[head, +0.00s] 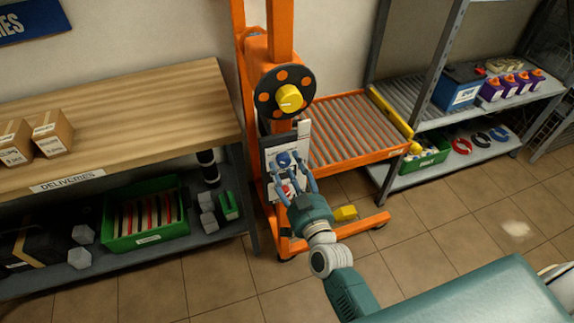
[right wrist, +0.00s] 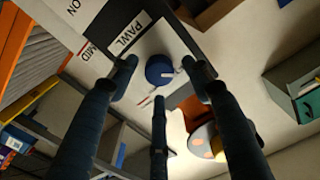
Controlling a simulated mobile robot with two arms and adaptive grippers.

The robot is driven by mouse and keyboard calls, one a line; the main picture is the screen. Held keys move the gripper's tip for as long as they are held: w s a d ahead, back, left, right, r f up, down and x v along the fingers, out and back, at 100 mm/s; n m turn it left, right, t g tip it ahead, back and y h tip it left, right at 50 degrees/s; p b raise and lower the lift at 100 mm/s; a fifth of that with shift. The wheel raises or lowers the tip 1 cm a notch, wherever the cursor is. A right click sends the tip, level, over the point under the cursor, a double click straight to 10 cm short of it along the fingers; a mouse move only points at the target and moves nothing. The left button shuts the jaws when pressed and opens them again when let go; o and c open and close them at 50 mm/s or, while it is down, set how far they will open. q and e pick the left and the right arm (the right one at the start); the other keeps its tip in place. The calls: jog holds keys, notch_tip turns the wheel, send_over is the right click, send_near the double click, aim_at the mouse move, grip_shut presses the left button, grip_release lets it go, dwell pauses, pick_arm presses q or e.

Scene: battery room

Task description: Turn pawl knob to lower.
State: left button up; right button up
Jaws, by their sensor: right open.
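The blue pawl knob (head: 284,159) is on the white panel (head: 272,150) of the orange lift. In the right wrist view the knob (right wrist: 158,71) is round, with a pale pointer mark toward the picture's right. A label reading PAWL (right wrist: 128,36) is beside it. My right gripper (head: 292,172) is in front of the panel. In the right wrist view its fingers (right wrist: 160,82) are spread around the knob, open; contact cannot be told. The lettering at the knob's settings is mostly hidden or too small. My left gripper is not in view.
A black hand wheel with a yellow knob (head: 290,98) is above the panel. A roller bed (head: 340,135) extends right. A wooden bench (head: 130,110) stands left, and a shelf with batteries (head: 462,88) stands right.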

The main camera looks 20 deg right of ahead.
jog(key=shift+w, duration=0.55)
jog(key=c, duration=1.2)
jog(key=shift+o, duration=0.2)
